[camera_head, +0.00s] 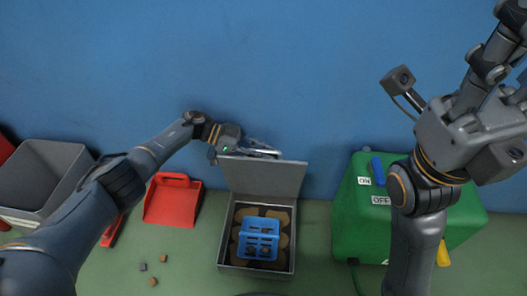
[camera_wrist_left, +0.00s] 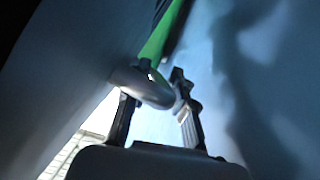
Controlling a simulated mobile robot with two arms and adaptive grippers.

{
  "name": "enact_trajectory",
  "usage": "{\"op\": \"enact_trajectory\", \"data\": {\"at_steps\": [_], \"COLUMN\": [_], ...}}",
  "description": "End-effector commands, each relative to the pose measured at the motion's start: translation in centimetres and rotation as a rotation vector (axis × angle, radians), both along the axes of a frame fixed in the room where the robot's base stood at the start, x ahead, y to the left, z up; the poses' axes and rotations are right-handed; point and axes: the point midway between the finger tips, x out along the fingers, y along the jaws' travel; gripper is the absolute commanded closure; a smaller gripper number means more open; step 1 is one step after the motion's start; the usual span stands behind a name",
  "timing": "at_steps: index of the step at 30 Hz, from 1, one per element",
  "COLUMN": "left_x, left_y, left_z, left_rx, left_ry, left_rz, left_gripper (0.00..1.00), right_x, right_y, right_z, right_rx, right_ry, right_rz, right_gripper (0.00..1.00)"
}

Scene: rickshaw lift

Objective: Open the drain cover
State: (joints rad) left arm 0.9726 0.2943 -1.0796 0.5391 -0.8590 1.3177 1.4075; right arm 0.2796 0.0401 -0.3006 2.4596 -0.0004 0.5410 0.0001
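The drain cover (camera_head: 268,176) is a grey hinged lid standing nearly upright at the back of a grey floor box (camera_head: 256,270). My left gripper (camera_head: 268,149) is at the lid's top edge, partly hidden behind it. In the left wrist view its two fingers (camera_wrist_left: 161,72) are apart. A rounded grey bar (camera_wrist_left: 146,88), perhaps the cover's handle, crosses between them; I see no firm grip on it. My right gripper (camera_head: 510,58) is raised at the upper right, empty, with its fingers spread and partly cut off by the frame.
A blue basket (camera_head: 259,237) sits inside the box. A red dustpan (camera_head: 172,201) and a grey bin (camera_head: 45,172) stand to the left, with small blocks on the floor. A blue wall (camera_head: 290,70) is behind.

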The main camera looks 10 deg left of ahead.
Motion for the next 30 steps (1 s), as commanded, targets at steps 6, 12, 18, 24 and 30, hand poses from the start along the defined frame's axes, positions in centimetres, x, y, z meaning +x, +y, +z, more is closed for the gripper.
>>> {"op": "enact_trajectory", "data": {"at_steps": [6,12,18,24,30], "left_x": [0.1,0.3,0.5,0.6,0.6], "left_y": [0.6,3.8,7.8,10.4,11.2], "left_z": [0.3,1.6,3.1,4.1,4.4], "left_rx": [-0.001,0.000,0.000,0.000,-0.001], "left_ry": [-0.001,-0.002,-0.001,-0.001,-0.001], "left_rz": [0.001,0.002,0.004,0.002,0.000], "left_gripper": [0.76,0.76,0.76,0.76,0.76], "right_x": [0.0,0.0,0.0,0.0,0.0], "right_y": [0.0,0.0,0.0,0.0,0.0], "right_z": [0.0,0.0,0.0,0.0,0.0], "right_rx": [0.001,0.001,0.001,0.001,0.001], "right_ry": [0.001,0.001,0.001,0.001,0.001], "right_rz": [-0.001,0.000,0.000,0.000,0.000], "right_gripper": [0.60,0.60,0.60,0.60,0.60]}}
